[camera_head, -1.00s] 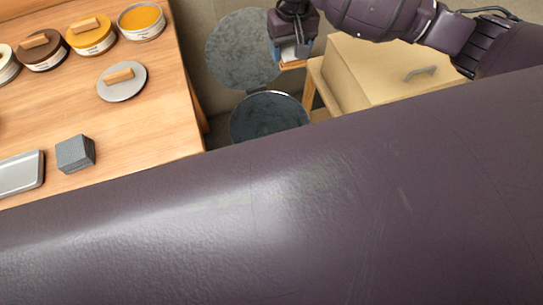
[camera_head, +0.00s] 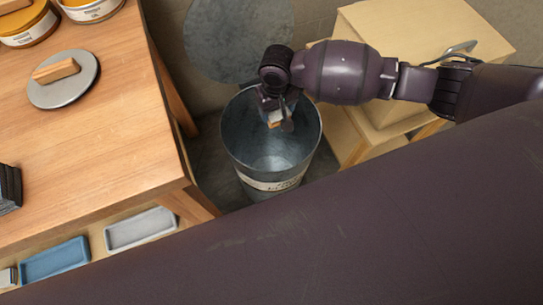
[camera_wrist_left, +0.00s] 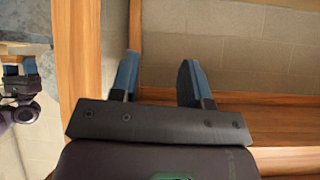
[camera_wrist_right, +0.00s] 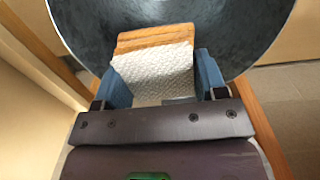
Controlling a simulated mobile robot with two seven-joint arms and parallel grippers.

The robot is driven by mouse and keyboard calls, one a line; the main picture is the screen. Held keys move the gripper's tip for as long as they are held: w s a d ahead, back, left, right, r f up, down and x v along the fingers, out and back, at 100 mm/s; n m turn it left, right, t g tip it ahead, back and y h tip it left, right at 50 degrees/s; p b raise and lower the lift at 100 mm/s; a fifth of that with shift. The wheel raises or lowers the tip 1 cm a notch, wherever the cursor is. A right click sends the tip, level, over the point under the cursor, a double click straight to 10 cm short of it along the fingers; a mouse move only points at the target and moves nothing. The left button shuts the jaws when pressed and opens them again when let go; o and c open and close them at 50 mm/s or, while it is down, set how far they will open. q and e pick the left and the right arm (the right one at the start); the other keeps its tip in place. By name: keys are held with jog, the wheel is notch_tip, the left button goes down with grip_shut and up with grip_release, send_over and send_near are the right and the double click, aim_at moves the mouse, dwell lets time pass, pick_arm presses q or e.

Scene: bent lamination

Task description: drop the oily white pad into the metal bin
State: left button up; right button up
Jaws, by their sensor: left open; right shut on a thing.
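The white pad (camera_wrist_right: 155,72) is textured, with amber-brown staining along its far end in the right wrist view. My right gripper (camera_wrist_right: 155,80) is shut on it, one blue finger on each side. In the head view my right gripper (camera_head: 277,115) is over the open mouth of the metal bin (camera_head: 237,150), with a small part of the pad (camera_head: 274,122) showing. The bin's grey wall (camera_wrist_right: 240,30) lies beyond the pad in the right wrist view. My left gripper (camera_wrist_left: 158,75) is open and empty in front of wooden framing in the left wrist view; it is outside the head view.
The bin's round lid (camera_head: 235,35) stands raised behind it. A wooden table (camera_head: 110,125) at left holds tins and a round lid with a wooden handle (camera_head: 63,78). Blue (camera_head: 55,262) and grey (camera_head: 140,228) trays sit below. A beige box (camera_head: 400,50) stands right of the bin.

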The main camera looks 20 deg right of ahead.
notch_tip(320, 180, down, 4)
jog(key=shift+s+f+b, duration=0.15)
jog(key=shift+b, duration=1)
jog(key=shift+f, duration=0.3)
jog(key=shift+f+b, duration=0.4)
jog(key=shift+b, duration=0.2)
pick_arm(q)
jog(key=shift+w+d+f+m, duration=0.35)
jog(key=shift+w+f+m, duration=0.05)
jog(key=shift+f+m, duration=0.1)
pick_arm(e)
jog(key=o, duration=0.9)
